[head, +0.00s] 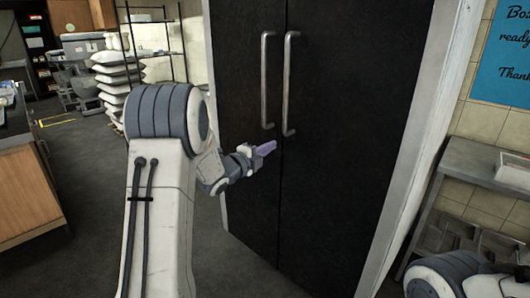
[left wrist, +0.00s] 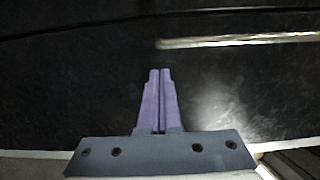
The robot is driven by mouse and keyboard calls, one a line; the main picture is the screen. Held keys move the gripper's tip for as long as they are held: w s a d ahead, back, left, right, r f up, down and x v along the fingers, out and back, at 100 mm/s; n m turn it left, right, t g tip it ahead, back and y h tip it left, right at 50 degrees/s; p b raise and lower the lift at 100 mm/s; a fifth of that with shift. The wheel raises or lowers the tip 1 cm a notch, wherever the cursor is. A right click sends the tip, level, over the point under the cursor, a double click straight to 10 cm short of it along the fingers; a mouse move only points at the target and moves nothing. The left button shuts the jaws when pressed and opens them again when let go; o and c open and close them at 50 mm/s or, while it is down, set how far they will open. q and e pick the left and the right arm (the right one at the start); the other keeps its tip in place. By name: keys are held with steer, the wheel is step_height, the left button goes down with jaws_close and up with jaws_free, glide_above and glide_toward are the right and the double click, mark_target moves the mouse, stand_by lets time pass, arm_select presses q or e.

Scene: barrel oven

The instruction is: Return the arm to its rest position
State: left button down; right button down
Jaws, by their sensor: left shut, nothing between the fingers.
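My left arm reaches up and forward in the head view. Its left gripper (head: 268,148) has purple fingers and is in front of the black double doors (head: 335,150), below the two vertical metal handles (head: 290,85). In the left wrist view the purple fingers (left wrist: 159,72) are shut together with nothing between them. A metal handle (left wrist: 235,41) shows beyond the fingertips there, apart from them. Part of my right arm shows at the bottom right of the head view, but its gripper is out of view.
A wooden cabinet (head: 30,195) stands at the left. A metal shelf (head: 485,165) is at the right, beside the white door frame (head: 430,120). White sacks (head: 115,85) are stacked at the back left. Grey floor (head: 85,220) lies open between the cabinet and my left arm.

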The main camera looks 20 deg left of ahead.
arm_select(q)
steer(key=s+d+f+n+g+y, duration=0.1)
steer(key=s+d+f+n+g, duration=0.25)
steer(key=s+d, duration=0.5)
steer(key=s+d+f+n+g+y, duration=0.15)
steer(key=s+d+n+g, duration=0.35)
steer(key=d, duration=0.6)
steer(key=s+d+f+n+g, duration=0.2)
steer(key=s+g, duration=0.1)
steer(key=s, duration=0.6)
steer(key=s+d+f+n+g, duration=0.1)
steer(key=s+d+g, duration=0.15)
steer(key=s, duration=0.65)
steer(key=s+d+f+n+g, duration=0.1)
steer(key=s+f+n+g, duration=0.15)
steer(key=s, duration=0.75)
step_height(320, 180, up, 14)
steer(key=s+p, duration=0.1)
steer(key=p, duration=1.3)
steer(key=shift+s+r+m+g+y, duration=0.25)
steer(key=shift+s+m+g+y, duration=0.05)
steer(key=shift+s+g+y, duration=0.15)
